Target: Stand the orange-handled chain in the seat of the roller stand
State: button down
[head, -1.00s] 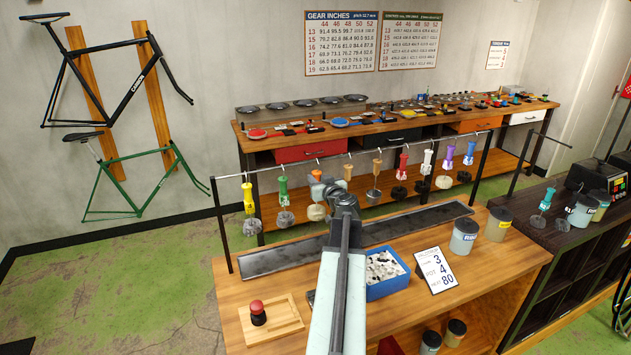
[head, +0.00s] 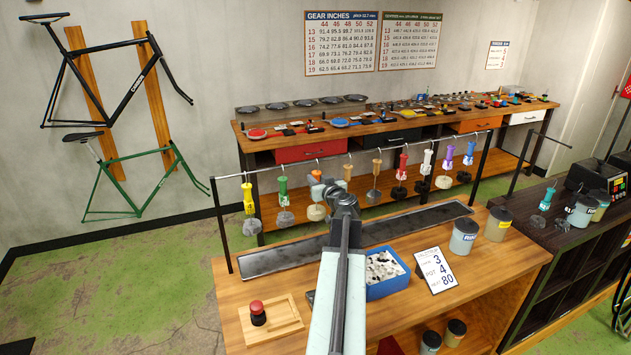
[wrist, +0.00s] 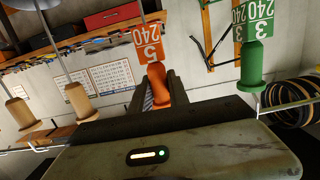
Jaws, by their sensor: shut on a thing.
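The orange-handled chain hangs at the rail above the front bench. Its orange handle (wrist: 158,85), with a tag reading 5 and 240, is between the jaws of my gripper (wrist: 160,92) in the wrist view, and my gripper is shut on it. In the head view the handle (head: 315,177) is partly hidden by my arm, and a pale round bundle hangs below it. Whether its hook still touches the rail is unclear.
The rail (head: 366,150) carries several other coloured handles with bundles close on both sides; a green handle (wrist: 252,65) is near. The front bench holds a long dark tray (head: 420,220), a blue bin (head: 385,288), a sign (head: 435,270), jars and a red-knobbed wooden board (head: 290,318).

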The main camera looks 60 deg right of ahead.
aim_at(318, 172)
dwell(0.3)
notch_tip(318, 172, up, 3)
jog(key=p, duration=0.3)
jog(key=shift+f, duration=0.1)
jog(key=shift+s, duration=0.1)
jog(key=shift+f+v, duration=0.15)
jog(key=shift+v, duration=1)
jog(key=shift+f+v, duration=0.2)
jog(key=shift+v, duration=0.9)
